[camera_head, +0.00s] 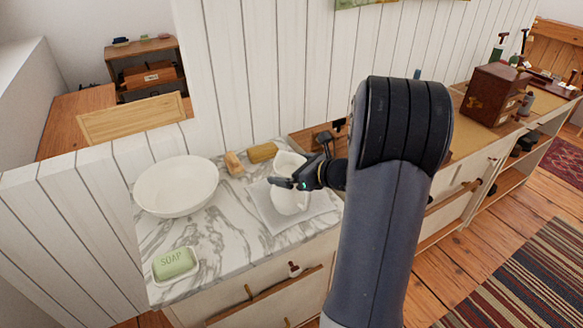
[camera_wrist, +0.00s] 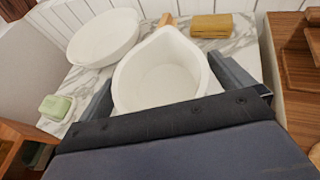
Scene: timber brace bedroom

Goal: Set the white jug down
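The white jug (camera_head: 289,203) is upright over a pale grey cloth or mat (camera_head: 262,205) on the marble top; I cannot tell whether its base touches it. My gripper (camera_head: 302,178) reaches in from the right at the jug's upper body, and one dark finger crosses its near side. In the wrist view the jug (camera_wrist: 160,75) shows its open mouth, empty inside, with its spout pointing away. The jug's lower part and base are hidden in the wrist view.
A white basin (camera_head: 177,186) stands left on the marble top (camera_head: 215,235). Green soap (camera_head: 175,263) in a dish lies front left. A tan block (camera_head: 234,162) and a yellow-brown piece (camera_head: 262,152) lie behind the jug. A wooden box (camera_head: 494,95) stands far right.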

